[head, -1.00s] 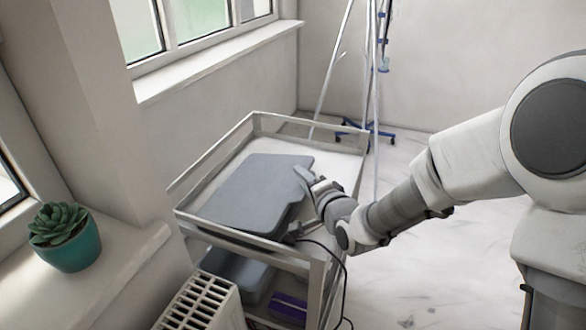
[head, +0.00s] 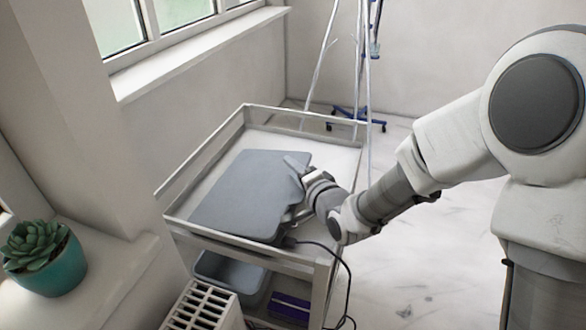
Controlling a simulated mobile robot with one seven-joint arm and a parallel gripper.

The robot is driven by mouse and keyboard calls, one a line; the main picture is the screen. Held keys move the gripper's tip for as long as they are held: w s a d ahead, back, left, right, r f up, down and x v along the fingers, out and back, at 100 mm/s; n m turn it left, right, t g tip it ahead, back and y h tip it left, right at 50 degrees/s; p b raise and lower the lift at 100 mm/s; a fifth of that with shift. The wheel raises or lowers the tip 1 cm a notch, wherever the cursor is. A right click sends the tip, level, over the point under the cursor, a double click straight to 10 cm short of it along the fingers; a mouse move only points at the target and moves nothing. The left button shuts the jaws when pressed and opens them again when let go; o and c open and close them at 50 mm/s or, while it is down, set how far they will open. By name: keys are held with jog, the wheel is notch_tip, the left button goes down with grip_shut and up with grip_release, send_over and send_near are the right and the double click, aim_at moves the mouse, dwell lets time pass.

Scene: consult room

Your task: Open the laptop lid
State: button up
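The laptop (head: 240,193) is a flat grey slab on the top shelf of a metal cart in the head view. Its lid looks shut or nearly shut; I cannot tell whether there is a small gap. My gripper (head: 294,166) is at the laptop's right edge, with a finger reaching over the edge of the lid. I cannot tell whether it touches the lid. The gap between the fingers is hidden. A dark cable (head: 335,258) runs from near the laptop's front right corner down over the cart's edge.
The cart (head: 202,237) has a raised rail around its top shelf. A grey-blue bin (head: 228,278) and a purple box (head: 289,305) are on its lower shelf. A radiator (head: 205,306) and a potted succulent (head: 50,275) are at the front left. A drip stand (head: 362,95) stands behind.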

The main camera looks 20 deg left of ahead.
jog(key=shift+c, duration=0.3)
grip_shut()
dwell(1.0)
jog(key=shift+o, duration=0.3)
grip_release()
